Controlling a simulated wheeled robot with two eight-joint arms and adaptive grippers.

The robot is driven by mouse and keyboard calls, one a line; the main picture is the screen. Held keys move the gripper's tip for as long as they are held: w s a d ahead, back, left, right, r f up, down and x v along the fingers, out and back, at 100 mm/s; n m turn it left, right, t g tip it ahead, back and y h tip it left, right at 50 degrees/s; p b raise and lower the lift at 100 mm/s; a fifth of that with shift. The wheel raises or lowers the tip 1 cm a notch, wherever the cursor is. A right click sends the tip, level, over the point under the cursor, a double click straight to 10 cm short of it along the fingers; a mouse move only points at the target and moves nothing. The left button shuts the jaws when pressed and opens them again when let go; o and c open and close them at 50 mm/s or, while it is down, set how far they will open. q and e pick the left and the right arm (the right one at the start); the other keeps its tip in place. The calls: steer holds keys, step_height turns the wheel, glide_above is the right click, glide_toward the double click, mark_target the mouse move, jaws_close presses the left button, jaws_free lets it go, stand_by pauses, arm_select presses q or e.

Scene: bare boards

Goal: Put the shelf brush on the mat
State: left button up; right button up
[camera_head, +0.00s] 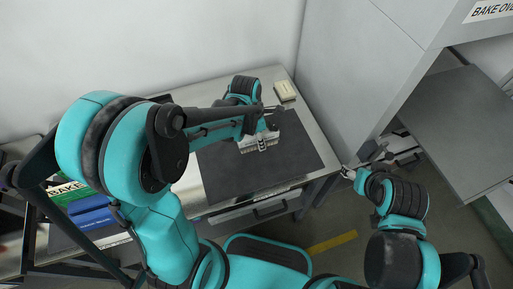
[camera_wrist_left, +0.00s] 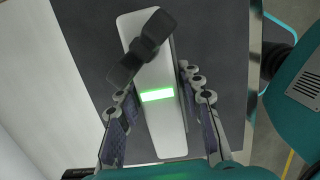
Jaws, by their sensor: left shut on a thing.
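The shelf brush, a long pale block with a dark piece across one end and a green stripe, lies between my left fingers in the left wrist view (camera_wrist_left: 165,120). It also shows as a pale block in the head view (camera_head: 259,143). My left gripper (camera_head: 270,124) is shut on it, over the dark grey mat (camera_head: 225,175). The fingers (camera_wrist_left: 160,118) flank the block. I cannot tell whether it touches the mat. My right gripper (camera_head: 364,165) appears open and empty, off to the right of the table.
A cream block (camera_head: 285,91) sits at the table's back right corner. Green and blue boxes (camera_head: 93,212) are at the left, partly behind my left arm. A grey cabinet (camera_head: 365,65) stands at the right. The mat's front part is clear.

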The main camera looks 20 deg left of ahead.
mark_target(256, 151)
arm_select(q)
steer(key=shift+s+a+f, duration=0.15)
steer(key=shift+a+f, duration=0.1)
steer(key=shift+a, duration=0.1)
steer(key=shift+f, duration=0.2)
steer(key=shift+f+b, duration=1.05)
steer(key=shift+f, duration=0.75)
steer(key=shift+f, duration=0.1)
steer(key=o, duration=1.1)
